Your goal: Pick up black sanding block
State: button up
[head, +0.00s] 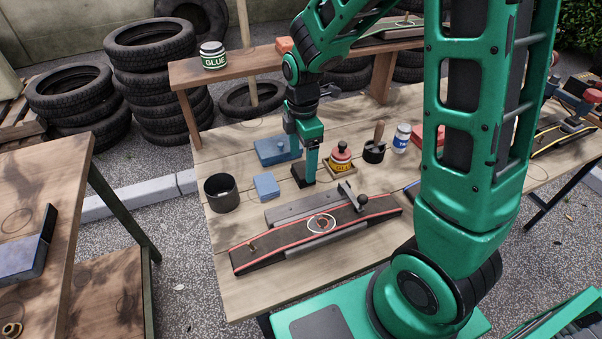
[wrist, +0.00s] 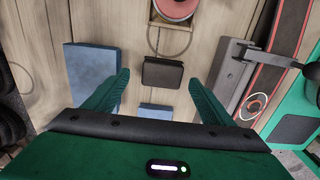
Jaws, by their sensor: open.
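The black sanding block (head: 299,176) lies on the wooden table, partly behind the tip of my gripper in the head view. In the wrist view the block (wrist: 162,74) is a dark, nearly rectangular shape between and slightly beyond my two fingertips. My gripper (head: 311,180) points down over the block. Its green fingers (wrist: 158,82) are apart with nothing held between them. I cannot tell the exact height of the fingertips above the block.
A large blue block (head: 277,151) and small blue block (head: 266,186) lie left of my gripper. A red-knobbed item (head: 341,158) and brown-handled black tool (head: 375,148) stand right. A black cup (head: 222,193) and red-edged belt (head: 350,216) are also on the table.

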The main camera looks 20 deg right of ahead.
aim_at(303, 169)
jog(key=shift+s+f, duration=0.1)
jog(key=shift+f, duration=1.6)
jog(key=c, duration=1.2)
jog(key=shift+o, duration=0.2)
jog(key=shift+r, duration=0.15)
notch_tip(303, 169, up, 4)
jog(key=shift+r, duration=0.15)
jog(key=s+a+r, duration=0.1)
jog(key=a+r, duration=0.5)
jog(key=a, duration=0.5)
jog(key=shift+a+r, duration=0.25)
jog(key=shift+a, duration=0.05)
